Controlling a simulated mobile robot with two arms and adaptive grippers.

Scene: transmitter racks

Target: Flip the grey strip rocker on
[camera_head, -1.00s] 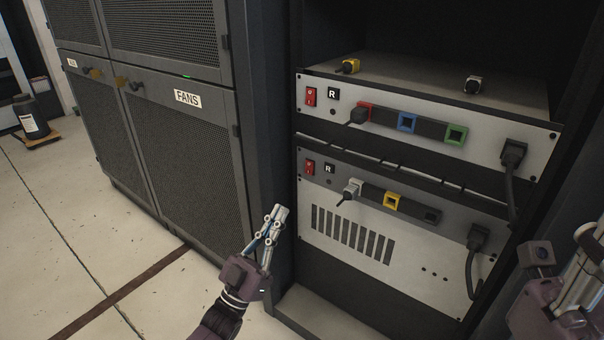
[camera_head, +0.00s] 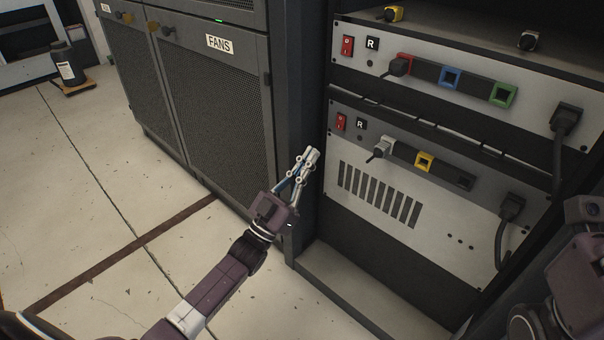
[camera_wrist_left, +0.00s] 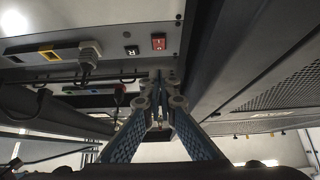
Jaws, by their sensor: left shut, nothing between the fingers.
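The lower rack unit has a red rocker (camera_head: 341,122) marked 0 and I at its upper left, beside an R label (camera_head: 361,125). Its dark strip (camera_head: 401,152) holds a grey plug (camera_head: 382,147) and a yellow-framed socket (camera_head: 424,162). The rocker also shows in the left wrist view (camera_wrist_left: 158,42); I cannot tell which side is pressed. The upper unit has a similar red rocker (camera_head: 347,46). My left gripper (camera_head: 312,153) is shut and empty, left of and below the lower rocker, apart from it. Only part of my right arm shows at the right edge.
Black cables (camera_head: 511,206) hang at the units' right side. A dark rack post (camera_head: 306,100) stands just left of the panels, close to my left fingers. A mesh cabinet labelled FANS (camera_head: 219,43) is further left. The floor in front is clear.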

